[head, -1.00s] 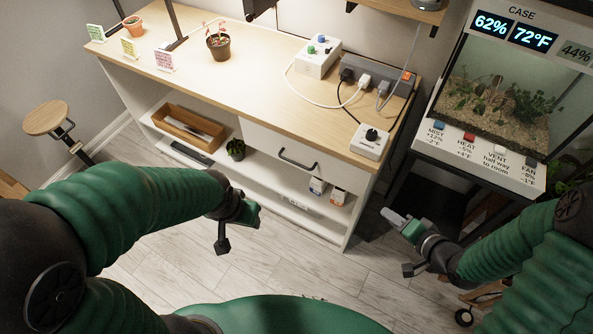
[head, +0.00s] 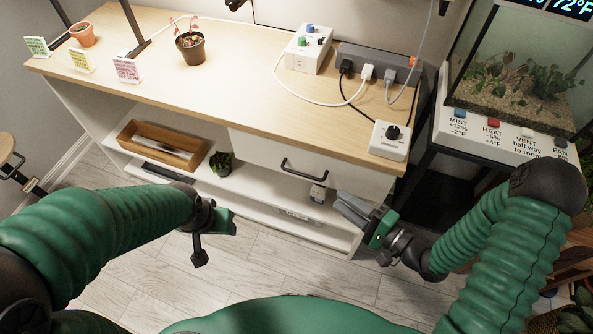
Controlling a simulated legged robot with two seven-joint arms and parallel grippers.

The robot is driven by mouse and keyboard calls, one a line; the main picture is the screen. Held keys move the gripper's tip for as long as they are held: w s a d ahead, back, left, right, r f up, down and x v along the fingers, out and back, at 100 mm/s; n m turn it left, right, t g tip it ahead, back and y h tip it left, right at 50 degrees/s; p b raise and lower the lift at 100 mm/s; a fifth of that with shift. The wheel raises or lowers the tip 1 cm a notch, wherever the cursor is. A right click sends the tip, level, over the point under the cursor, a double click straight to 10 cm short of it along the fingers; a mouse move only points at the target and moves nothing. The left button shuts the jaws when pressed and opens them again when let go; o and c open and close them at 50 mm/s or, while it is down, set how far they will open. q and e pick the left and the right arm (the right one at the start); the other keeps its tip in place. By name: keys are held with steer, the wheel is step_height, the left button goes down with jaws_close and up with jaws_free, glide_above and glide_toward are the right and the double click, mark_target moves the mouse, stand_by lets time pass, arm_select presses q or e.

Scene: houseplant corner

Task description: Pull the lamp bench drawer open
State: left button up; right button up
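The lamp bench (head: 240,92) has a pale wood top and a white body. Its white drawer (head: 345,178) sits under the top at the right and looks shut. A dark bar handle (head: 303,171) is on the drawer front. My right gripper (head: 338,202) is below and to the right of the handle in the picture, apart from it. Its grey fingers point up and left, look parted, and hold nothing visible. My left gripper (head: 232,222) is in front of the lower shelf, left of and below the handle; its fingers cannot be made out clearly.
The top carries a potted plant (head: 190,48), a power strip (head: 378,62), a white control box (head: 308,50) and a dial box (head: 389,140). A terrarium (head: 520,75) stands right. Floor in front is open.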

mark_target(301, 173)
steer(key=b+x, duration=0.2)
steer(key=x, duration=1.2)
steer(key=shift+a+f+b, duration=0.2)
steer(key=shift+a+b, duration=0.2)
steer(key=shift+w+d+r, duration=0.1)
steer(key=shift+w+d, duration=0.05)
steer(key=shift+d, duration=0.25)
steer(key=shift+a, duration=0.5)
jaws_close()
arm_select(q)
steer(key=x, duration=0.3)
steer(key=shift+s+f, duration=0.2)
steer(key=shift+s, duration=0.15)
arm_select(e)
steer(key=shift+d, duration=0.1)
arm_select(q)
steer(key=shift+a, duration=0.1)
arm_select(e)
steer(key=shift+d+f, duration=0.2)
steer(key=shift+f, duration=0.05)
